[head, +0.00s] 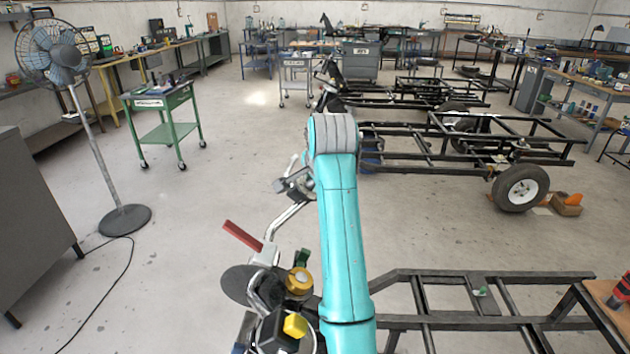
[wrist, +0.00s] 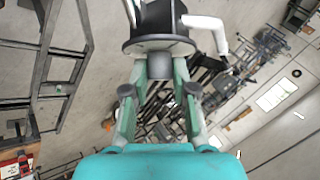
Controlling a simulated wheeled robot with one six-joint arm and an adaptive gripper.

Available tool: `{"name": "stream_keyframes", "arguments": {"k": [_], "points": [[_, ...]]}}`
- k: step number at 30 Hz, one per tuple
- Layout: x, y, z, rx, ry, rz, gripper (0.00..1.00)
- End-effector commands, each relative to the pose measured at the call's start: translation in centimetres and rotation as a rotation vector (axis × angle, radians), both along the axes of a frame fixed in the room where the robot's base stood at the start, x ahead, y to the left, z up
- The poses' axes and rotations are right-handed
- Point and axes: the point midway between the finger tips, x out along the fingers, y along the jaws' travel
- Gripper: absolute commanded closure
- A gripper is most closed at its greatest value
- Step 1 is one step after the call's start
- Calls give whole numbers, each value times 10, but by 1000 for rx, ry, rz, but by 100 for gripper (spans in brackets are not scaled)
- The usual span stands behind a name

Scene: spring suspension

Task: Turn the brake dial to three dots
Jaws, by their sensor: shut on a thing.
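In the wrist view my gripper (wrist: 160,70) is shut on a short grey round knob (wrist: 159,73), which looks like the brake dial. One green finger presses on each side of it. The knob sits against a black round flange (wrist: 158,46), with a white bent pipe (wrist: 212,25) beside it. I cannot see any dots or pointer mark, so the dial's setting cannot be told. In the head view my arm covers the middle, and I cannot make out the gripper's grip on the knob there.
A red-handled part (head: 243,236), a gold round cap (head: 299,281) and a yellow knob (head: 295,326) stand close left of my arm. A black frame (head: 480,322) lies at the lower right. A fan (head: 125,218) stands left. Open floor lies between.

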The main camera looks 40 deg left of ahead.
Motion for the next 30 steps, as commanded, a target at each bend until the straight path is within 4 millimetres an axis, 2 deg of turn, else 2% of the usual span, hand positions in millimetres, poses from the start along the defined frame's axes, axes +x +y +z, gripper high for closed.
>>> {"name": "stream_keyframes", "arguments": {"k": [12,13,15,16,25,30], "points": [[-1,1,-1,-4,6,-2,100],[-1,1,-1,-4,6,-2,69],[-1,1,-1,-4,6,-2,51],[-1,1,-1,-4,6,-2,49],[-1,0,0,-2,4,-3,49],[-6,-6,12,0,2,-3,49]]}}
